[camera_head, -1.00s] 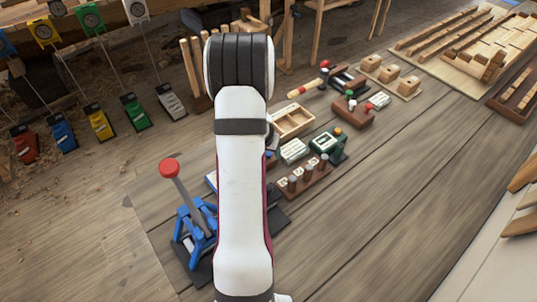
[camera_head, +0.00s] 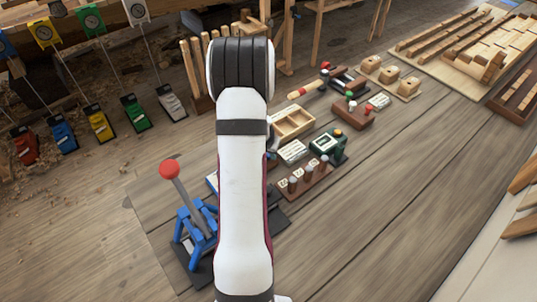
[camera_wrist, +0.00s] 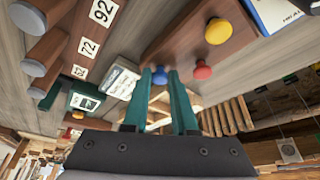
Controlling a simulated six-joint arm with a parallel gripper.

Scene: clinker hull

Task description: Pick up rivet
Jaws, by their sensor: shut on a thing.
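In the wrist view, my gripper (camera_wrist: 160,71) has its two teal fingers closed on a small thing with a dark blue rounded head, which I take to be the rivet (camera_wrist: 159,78). Only its head shows between the fingertips, and I cannot tell whether it is clear of what lies behind it. A brown wooden block (camera_wrist: 188,28) with a yellow knob (camera_wrist: 217,31) and a red knob (camera_wrist: 203,71) is close to the right of the fingertips. In the head view, my arm hides the gripper and the rivet.
A brown rack (camera_head: 307,181) with grey-topped pegs and number labels stands right of my arm; it also shows in the wrist view (camera_wrist: 62,45). Nearby are a green device (camera_head: 327,146), an open wooden tray (camera_head: 293,124) and a blue red-knobbed lever (camera_head: 171,171). The bench's right front is clear.

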